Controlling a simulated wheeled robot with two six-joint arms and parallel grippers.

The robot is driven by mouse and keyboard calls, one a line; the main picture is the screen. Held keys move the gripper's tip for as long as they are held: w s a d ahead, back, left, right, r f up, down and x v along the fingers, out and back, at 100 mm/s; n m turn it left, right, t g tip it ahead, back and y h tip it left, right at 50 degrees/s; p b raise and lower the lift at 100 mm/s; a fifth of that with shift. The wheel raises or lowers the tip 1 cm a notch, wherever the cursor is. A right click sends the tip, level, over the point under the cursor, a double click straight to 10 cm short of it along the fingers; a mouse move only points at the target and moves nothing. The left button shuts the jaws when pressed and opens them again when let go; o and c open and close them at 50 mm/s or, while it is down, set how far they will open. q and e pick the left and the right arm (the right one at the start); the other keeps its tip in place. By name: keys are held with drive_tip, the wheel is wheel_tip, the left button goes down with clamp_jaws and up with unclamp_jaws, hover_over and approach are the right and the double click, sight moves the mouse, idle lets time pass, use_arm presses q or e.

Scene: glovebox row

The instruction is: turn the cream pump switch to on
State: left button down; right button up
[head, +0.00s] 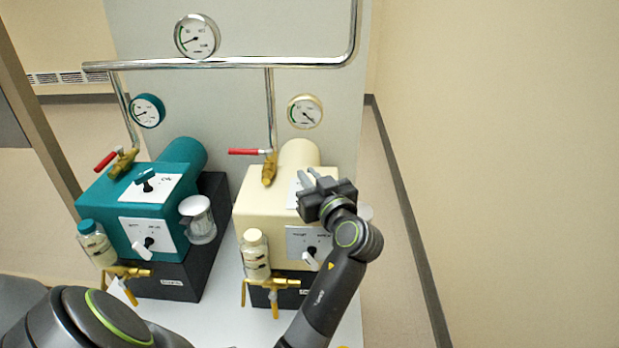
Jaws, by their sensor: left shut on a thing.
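The cream pump (262,198) stands right of the teal pump on the bench. Its sloped top carries a white switch plate (294,188), mostly covered by my gripper. My left gripper (307,178) is over this plate, with its fingers shut on the cream pump switch. The switch handle is hidden by the fingers and palm, so I cannot tell which way it points. My right gripper is not in view.
The teal pump (117,198) has its own teal switch (145,180). Red-handled valves (250,152), gauges (305,112) and a metal pipe (220,63) stand behind. A small bottle (255,255) and brass tap (272,284) are at the cream pump's front. Floor at right is free.

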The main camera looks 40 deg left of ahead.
use_arm(q)
drive_tip(key=shift+r+m+t+h, duration=0.1)
drive_tip(key=shift+m+t+h, duration=0.35)
drive_tip(key=shift+t, duration=0.25)
drive_tip(key=shift+w+d+r+m+t+h+p, duration=0.1)
drive_tip(key=shift+w+m+t+h+p, duration=0.05)
drive_tip(key=shift+m+t+h+p, duration=0.8)
drive_tip(key=shift+d+m+t+h+p, duration=0.1)
drive_tip(key=shift+m+t+h+p, duration=0.2)
drive_tip(key=shift+m+t+h, duration=0.5)
drive_tip(key=shift+w+d+m+t+h+p, duration=0.1)
drive_tip(key=shift+w+m+t+h+p, duration=0.05)
drive_tip(key=shift+m+t+h+p, duration=0.45)
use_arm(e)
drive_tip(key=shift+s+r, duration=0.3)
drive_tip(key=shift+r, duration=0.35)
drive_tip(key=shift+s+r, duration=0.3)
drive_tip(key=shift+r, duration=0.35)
use_arm(q)
drive_tip(key=shift+h, duration=0.3)
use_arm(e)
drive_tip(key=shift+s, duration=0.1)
use_arm(q)
drive_tip(key=c, duration=1.5)
unclamp_jaws()
drive_tip(key=shift+f, duration=0.25)
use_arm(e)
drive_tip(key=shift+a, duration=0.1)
